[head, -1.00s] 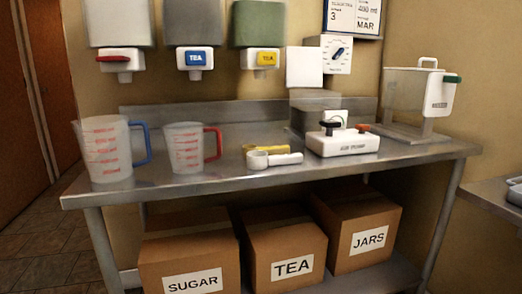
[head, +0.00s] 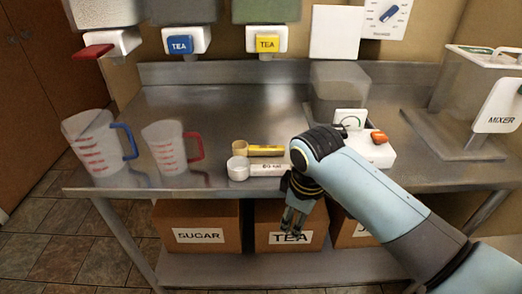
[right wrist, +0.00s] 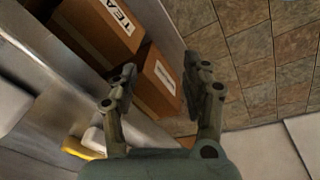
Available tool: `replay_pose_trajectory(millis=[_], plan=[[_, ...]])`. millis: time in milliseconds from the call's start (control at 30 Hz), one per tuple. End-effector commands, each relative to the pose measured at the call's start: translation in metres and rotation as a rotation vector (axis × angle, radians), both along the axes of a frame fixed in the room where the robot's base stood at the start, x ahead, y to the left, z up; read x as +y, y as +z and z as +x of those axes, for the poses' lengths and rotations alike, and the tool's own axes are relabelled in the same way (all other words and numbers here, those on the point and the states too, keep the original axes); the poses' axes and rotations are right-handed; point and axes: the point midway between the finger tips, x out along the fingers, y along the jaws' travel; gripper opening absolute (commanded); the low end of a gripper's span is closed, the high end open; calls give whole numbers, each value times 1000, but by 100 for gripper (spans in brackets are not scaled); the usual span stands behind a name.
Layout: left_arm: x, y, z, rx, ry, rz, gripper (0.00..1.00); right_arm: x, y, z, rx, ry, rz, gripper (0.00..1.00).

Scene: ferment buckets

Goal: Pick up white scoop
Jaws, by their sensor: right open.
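The white scoop (head: 238,169) lies on the steel table near its front edge, its bowl to the left and its handle pointing right. A yellow scoop (head: 262,150) lies just behind it. My right gripper (head: 292,222) hangs in front of the table edge, to the right of and lower than the white scoop, pointing down. In the right wrist view the right gripper (right wrist: 155,85) is open with nothing between its fingers. A white piece, probably the scoop handle (right wrist: 92,139), shows at the lower left there beside a yellow one. My left gripper is out of view.
On the steel table (head: 215,115) stand a blue-handled jug (head: 95,145), a red-handled jug (head: 165,150) and a white device (head: 380,152), partly behind my arm. A mixer (head: 495,105) stands at right. Boxes marked SUGAR (head: 190,222) and TEA (head: 268,210) sit below.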

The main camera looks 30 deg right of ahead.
Motion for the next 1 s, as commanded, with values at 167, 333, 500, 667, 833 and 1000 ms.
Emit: replay_pose_trajectory(millis=[167,333,500,667,833,1000], plan=[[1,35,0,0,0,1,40,3,96,26,6,109,-11,48],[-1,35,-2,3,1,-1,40,3,114,64,62,252,-10,48],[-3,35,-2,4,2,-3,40,3,131,101,106,385,0,48],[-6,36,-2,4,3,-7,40,3,149,127,141,493,13,48],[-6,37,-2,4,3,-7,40,4,141,135,160,540,22,48],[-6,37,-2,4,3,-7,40,4,113,135,159,540,21,48]])
